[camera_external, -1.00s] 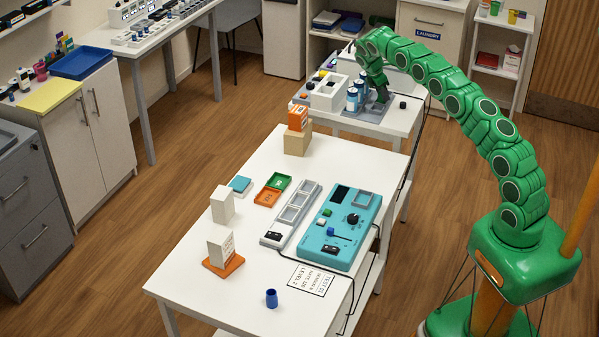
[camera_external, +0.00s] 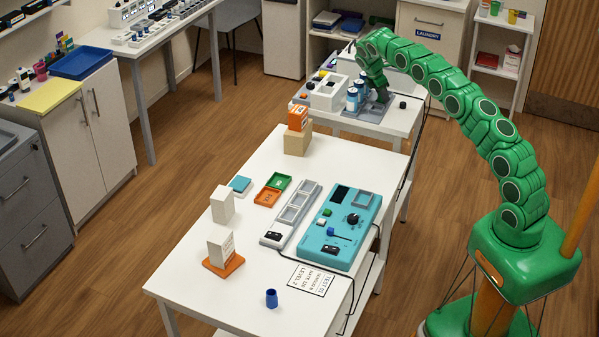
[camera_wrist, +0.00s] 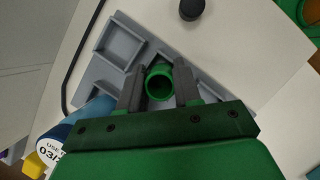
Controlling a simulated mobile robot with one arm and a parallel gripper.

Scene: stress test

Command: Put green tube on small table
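The green tube (camera_wrist: 159,82) shows end-on in the wrist view, between the two dark fingers of my gripper (camera_wrist: 159,84). The fingers sit close on both sides of it; whether they press on it I cannot tell. A grey compartmented tray (camera_wrist: 125,42) lies under and around it. In the external view my gripper (camera_external: 381,97) points down over the smaller white table (camera_external: 398,122) at the back; the tube is not discernible there. A larger white table (camera_external: 190,262) stands in front.
Blue-and-white cans (camera_external: 352,100) stand just left of my gripper, beside a white box (camera_external: 327,94). A black knob (camera_wrist: 190,9) lies near the tray.

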